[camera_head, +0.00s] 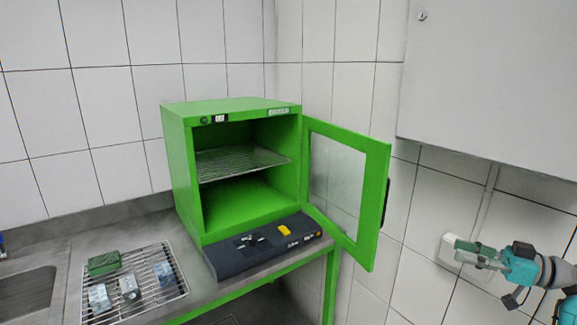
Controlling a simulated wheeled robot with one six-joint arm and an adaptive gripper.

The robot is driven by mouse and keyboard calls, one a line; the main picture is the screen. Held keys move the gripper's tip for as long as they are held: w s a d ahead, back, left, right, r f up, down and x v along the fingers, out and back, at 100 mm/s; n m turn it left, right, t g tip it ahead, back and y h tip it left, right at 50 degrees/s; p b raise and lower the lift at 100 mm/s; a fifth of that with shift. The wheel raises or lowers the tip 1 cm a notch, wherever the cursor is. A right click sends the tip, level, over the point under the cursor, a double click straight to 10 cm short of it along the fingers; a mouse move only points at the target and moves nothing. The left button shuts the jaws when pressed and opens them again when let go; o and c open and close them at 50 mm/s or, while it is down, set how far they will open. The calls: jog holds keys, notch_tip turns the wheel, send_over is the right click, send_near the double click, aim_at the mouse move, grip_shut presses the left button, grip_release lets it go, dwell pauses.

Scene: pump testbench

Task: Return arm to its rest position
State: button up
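My gripper (478,254) is at the lower right, on the end of the teal arm. It points left, in front of the tiled wall and right of the green cabinet (181,170). A small green and grey shape shows at its fingertips. I cannot tell whether this is part of the gripper or a held thing, nor how far apart the fingers are. The cabinet door (376,210) stands wide open to the right, apart from my gripper in the picture. The wire shelf (240,163) inside the cabinet looks empty.
A wire rack (145,303) on the grey counter holds a green block (104,264) and several grey-blue pieces. A dark panel (263,250) with a yellow switch lies before the cabinet. A sink (25,295) is at left. A grey wall cabinet (490,85) hangs above my arm.

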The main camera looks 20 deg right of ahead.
jog(key=w+a+f+m+t+h, duration=0.1)
jog(key=w+a+f+m+h, duration=0.2)
jog(key=a+f, duration=0.5)
jog(key=w+a+f+m+t+h, duration=0.15)
jog(key=a+f+m, duration=0.3)
jog(key=f, duration=0.65)
jog(key=s+a+f+m+g+h, duration=0.1)
jog(key=s+a+f+m+h, duration=0.15)
jog(key=s+a+f, duration=0.4)
jog(key=s+a+f+m+g+h, duration=0.1)
jog(key=a+f+m+h, duration=0.2)
jog(key=f, duration=0.6)
jog(key=s+a+f+h, duration=0.15)
jog(key=s+a, duration=0.25)
jog(key=s, duration=0.5)
jog(key=s+a+f+h, duration=0.15)
jog(key=s+a, duration=0.35)
jog(key=s, duration=0.5)
jog(key=s+a+r+n, duration=0.3)
jog(key=s+r+n, duration=0.2)
jog(key=s+r, duration=0.7)
jog(key=shift+s+a+r+t+y, duration=0.3)
jog(key=shift+s+r+t, duration=0.15)
jog(key=shift+s, duration=0.7)
